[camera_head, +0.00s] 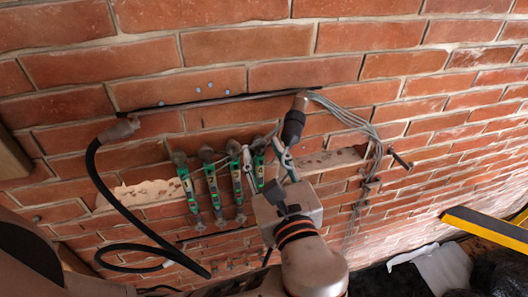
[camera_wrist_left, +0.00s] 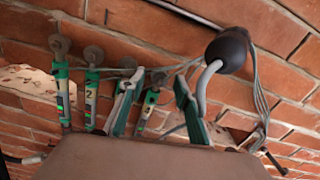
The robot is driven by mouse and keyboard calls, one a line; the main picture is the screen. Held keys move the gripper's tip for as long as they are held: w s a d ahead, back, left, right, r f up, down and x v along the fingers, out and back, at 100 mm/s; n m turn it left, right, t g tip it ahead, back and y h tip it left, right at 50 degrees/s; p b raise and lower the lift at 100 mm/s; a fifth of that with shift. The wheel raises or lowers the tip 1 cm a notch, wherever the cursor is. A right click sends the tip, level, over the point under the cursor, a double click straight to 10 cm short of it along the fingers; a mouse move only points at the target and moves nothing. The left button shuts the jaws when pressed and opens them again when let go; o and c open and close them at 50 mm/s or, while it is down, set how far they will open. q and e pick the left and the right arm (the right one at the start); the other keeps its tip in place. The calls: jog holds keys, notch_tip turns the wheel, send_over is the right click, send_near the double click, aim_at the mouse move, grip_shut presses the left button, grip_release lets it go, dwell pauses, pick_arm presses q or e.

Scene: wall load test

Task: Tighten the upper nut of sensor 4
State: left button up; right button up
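Several slim green sensors hang side by side on the brick wall, with round grey nuts at their tops. Sensor 4 (camera_wrist_left: 148,106) is the rightmost, its number showing in the left wrist view; it also shows in the head view (camera_head: 259,165). Its upper nut (camera_wrist_left: 158,78) lies between the fingertips of my left gripper (camera_wrist_left: 160,82), seen also in the head view (camera_head: 267,156). The fingers are spread, with a gap visible around the nut; contact cannot be told. Sensor 2 (camera_wrist_left: 91,94) is further left; sensor 3 is largely hidden behind the left finger. My right gripper is not in view.
A dark cable fitting (camera_wrist_left: 227,50) with a grey cable hangs close to the right finger. Thin grey wires (camera_head: 350,118) run down the wall at right. A black hose (camera_head: 105,190) loops at left. A yellow bar (camera_head: 485,228) stands at lower right.

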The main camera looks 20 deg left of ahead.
pick_arm(q)
grip_shut()
jog(key=shift+m, duration=0.3)
jog(key=shift+m, duration=0.5)
grip_release()
jog(key=shift+n, duration=0.3)
